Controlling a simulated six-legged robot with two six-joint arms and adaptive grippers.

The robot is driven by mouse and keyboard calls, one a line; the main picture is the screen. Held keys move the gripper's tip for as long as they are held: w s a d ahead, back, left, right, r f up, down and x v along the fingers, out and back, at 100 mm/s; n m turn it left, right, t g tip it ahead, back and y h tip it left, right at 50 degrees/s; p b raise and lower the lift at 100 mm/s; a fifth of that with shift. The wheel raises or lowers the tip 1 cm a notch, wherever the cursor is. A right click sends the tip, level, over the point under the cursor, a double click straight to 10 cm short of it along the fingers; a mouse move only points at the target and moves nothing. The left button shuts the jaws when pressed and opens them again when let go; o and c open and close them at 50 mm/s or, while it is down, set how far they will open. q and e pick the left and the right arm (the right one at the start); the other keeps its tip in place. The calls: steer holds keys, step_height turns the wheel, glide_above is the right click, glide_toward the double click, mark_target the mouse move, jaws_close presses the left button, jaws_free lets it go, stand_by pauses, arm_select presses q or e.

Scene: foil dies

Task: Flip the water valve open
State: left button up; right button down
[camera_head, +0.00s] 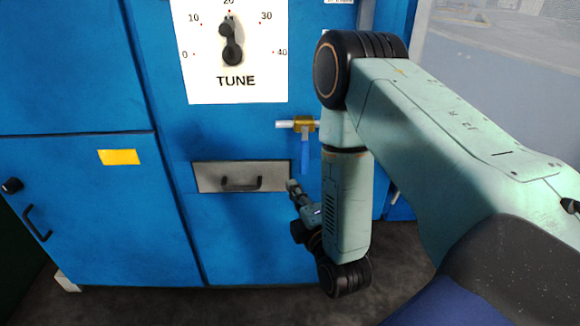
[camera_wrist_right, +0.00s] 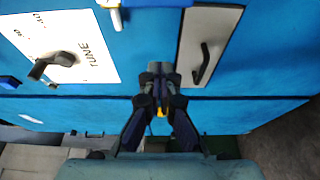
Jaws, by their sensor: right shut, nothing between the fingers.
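The water valve has a brass body (camera_head: 304,124) on a short silver pipe (camera_head: 284,124) at the front of the blue cabinet. Its blue lever (camera_head: 305,152) hangs straight down from the brass body. In the right wrist view, the pipe end (camera_wrist_right: 117,19) and part of the blue lever (camera_wrist_right: 158,3) show at the top edge; the rest is cut off. My right gripper (camera_head: 293,187) is below the lever, near the drawer plate, and apart from the lever. It also shows in the right wrist view (camera_wrist_right: 158,72), shut and empty. My left gripper is not in view.
A grey drawer plate (camera_head: 208,177) with a dark handle is left of my right gripper. A white TUNE dial panel (camera_head: 263,90) is above. My right arm covers the area right of the valve. A yellow label (camera_head: 119,157) is at left.

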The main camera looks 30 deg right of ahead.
mark_target(304, 157)
arm_select(q)
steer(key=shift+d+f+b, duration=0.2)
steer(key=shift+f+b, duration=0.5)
steer(key=shift+b, duration=0.05)
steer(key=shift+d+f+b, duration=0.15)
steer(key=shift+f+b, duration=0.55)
arm_select(e)
steer(key=w+d, duration=0.6)
steer(key=w, duration=0.1)
steer(key=shift+w, duration=0.25)
steer(key=shift+f, duration=0.1)
